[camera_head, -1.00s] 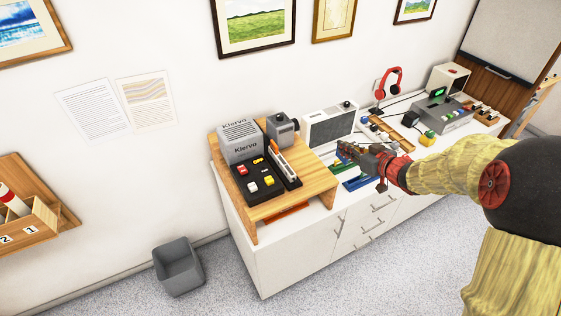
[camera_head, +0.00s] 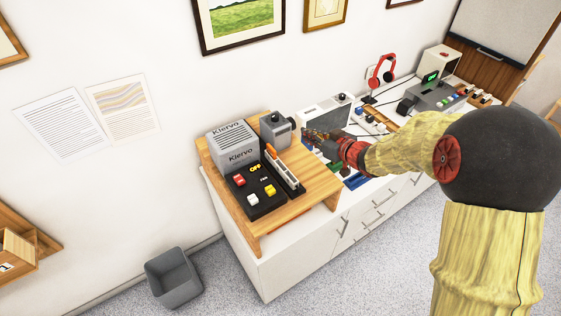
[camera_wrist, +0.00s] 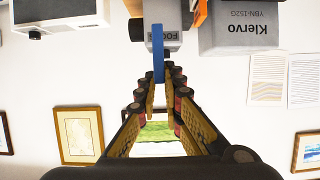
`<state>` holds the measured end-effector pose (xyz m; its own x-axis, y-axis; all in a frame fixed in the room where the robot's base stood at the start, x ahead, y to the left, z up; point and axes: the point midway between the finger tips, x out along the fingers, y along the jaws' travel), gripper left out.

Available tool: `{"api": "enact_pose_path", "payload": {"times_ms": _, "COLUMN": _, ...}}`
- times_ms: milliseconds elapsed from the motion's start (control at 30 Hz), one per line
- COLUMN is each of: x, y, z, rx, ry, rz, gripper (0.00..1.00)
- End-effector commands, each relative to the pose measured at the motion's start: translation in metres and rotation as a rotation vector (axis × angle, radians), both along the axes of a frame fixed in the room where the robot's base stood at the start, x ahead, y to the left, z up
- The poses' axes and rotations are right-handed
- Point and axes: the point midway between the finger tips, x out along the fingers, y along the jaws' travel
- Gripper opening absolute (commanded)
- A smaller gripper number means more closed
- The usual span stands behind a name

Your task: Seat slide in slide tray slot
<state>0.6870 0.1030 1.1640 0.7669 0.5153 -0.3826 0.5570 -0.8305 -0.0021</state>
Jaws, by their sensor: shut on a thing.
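My gripper (camera_head: 316,137) is above the counter, just right of the wooden stand. In the wrist view, its fingertips (camera_wrist: 160,74) are closed on a thin blue piece (camera_wrist: 158,58), seen edge-on, which looks like the slide. In the head view the piece is too small to make out clearly. The slide tray (camera_head: 284,170) looks like the long dark holder on the stand, with a pale row along it and an orange part at its far end. My gripper is to its right, apart from it. Its individual slots cannot be made out.
The wooden stand (camera_head: 300,205) also carries a grey Klervo box (camera_head: 232,145), a black button panel (camera_head: 255,195) and a grey device (camera_head: 277,130) with a dark knob. A white box (camera_head: 325,113) stands behind my gripper. Red headphones (camera_head: 381,72) are farther right.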

Motion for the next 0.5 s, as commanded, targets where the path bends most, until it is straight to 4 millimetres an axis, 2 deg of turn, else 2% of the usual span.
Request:
{"api": "enact_pose_path", "payload": {"times_ms": 33, "x": -0.002, "y": 0.014, "z": -0.007, "rx": 0.000, "ry": 0.000, "rz": 0.005, "gripper": 0.00}}
{"api": "enact_pose_path", "payload": {"times_ms": 200, "x": -0.007, "y": 0.050, "z": -0.027, "rx": -0.001, "ry": 0.002, "rz": 0.004, "gripper": 0.00}}
{"api": "enact_pose_path", "payload": {"times_ms": 333, "x": -0.009, "y": 0.067, "z": -0.051, "rx": 0.000, "ry": 0.003, "rz": 0.004, "gripper": 0.00}}
{"api": "enact_pose_path", "payload": {"times_ms": 500, "x": -0.010, "y": 0.081, "z": -0.066, "rx": 0.000, "ry": -0.001, "rz": 0.002, "gripper": 0.00}}
